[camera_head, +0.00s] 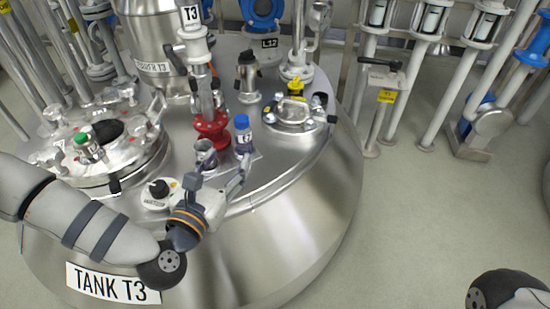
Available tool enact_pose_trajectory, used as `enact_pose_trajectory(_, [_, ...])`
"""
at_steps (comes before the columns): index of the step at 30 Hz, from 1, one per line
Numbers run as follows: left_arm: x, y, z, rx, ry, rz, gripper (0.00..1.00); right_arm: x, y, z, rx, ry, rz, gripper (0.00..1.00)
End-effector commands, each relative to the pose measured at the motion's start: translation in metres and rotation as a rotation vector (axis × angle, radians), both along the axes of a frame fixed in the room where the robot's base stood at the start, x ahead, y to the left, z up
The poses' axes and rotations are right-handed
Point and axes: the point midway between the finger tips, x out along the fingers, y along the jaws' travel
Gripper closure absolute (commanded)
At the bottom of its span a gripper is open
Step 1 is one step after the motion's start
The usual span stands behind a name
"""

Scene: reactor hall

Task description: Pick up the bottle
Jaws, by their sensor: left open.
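A small bottle (242,137) with a blue cap and a white label stands upright on a small plate on top of the steel tank. My left gripper (222,172) is open just in front of the bottle. One finger reaches up close to the bottle's lower front. I cannot tell whether it touches the bottle. The bottle's foot is partly hard to make out. Of my right arm only a dark joint and a pale link show at the bottom right corner; its gripper is out of view.
The tank (310,200) is labelled TANK T3. A red flanged pipe (211,130) rises right behind and left of the bottle. A metal cup-like fitting (205,153) stands left of it. A round hatch (293,112) lies to the right. Open floor (430,220) is at right.

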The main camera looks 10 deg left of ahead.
Motion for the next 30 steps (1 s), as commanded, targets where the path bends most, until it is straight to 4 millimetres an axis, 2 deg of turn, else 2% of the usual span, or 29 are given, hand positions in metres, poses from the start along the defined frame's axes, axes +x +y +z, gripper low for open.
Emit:
enact_pose_trajectory(1, [0.008,0.010,-0.001,-0.053,-0.033,0.033,0.48,-0.002,0.000,-0.008,0.001,0.013,0.001,0.49])
enact_pose_trajectory(3, [0.020,0.016,0.009,-0.092,-0.066,0.053,0.48,-0.003,0.000,-0.009,0.001,0.015,0.001,0.49])
enact_pose_trajectory(9, [0.063,0.014,0.013,-0.097,-0.069,0.052,0.48,-0.005,0.001,-0.015,0.002,0.028,0.001,0.49])
enact_pose_trajectory(14, [0.084,0.012,0.014,-0.096,-0.066,0.050,0.48,-0.008,0.001,-0.018,0.003,0.038,0.003,0.49])
enact_pose_trajectory(21, [0.127,0.009,0.013,-0.095,-0.062,0.049,0.48,-0.014,0.000,-0.027,0.004,0.064,0.006,0.49])
enact_pose_trajectory(29, [0.133,0.009,0.016,-0.095,-0.062,0.048,0.48,-0.014,0.000,-0.027,0.004,0.066,0.007,0.49])
enact_pose_trajectory(30, [0.133,0.009,0.016,-0.095,-0.061,0.048,0.55,-0.014,0.000,-0.027,0.004,0.066,0.007,0.49])
